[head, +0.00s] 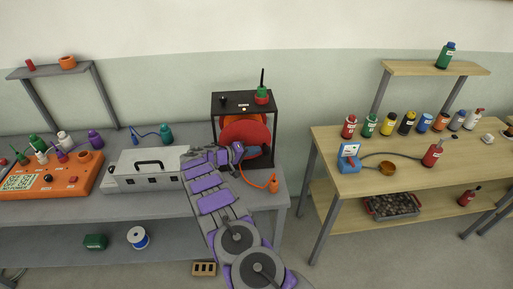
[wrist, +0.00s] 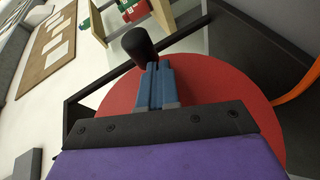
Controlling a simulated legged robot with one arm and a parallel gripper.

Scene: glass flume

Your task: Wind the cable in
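The cable reel is a red drum (head: 246,130) in a black frame (head: 274,136) on the grey bench. An orange cable (head: 247,178) runs from its lower part to an orange plug (head: 273,184) at the bench's front right. My gripper (head: 237,152) is in front of the drum. In the wrist view its blue fingers (wrist: 157,68) are close together, with only a narrow gap between them. A black knob (wrist: 138,44) stands right at their tips, over the red disc (wrist: 118,93). Whether the fingers touch the knob is unclear. The disc's lower part is hidden behind my gripper.
A grey case (head: 147,168) and an orange panel (head: 55,178) are left on the grey bench (head: 120,207). A wooden bench (head: 400,178) with bottles is right, across a gap.

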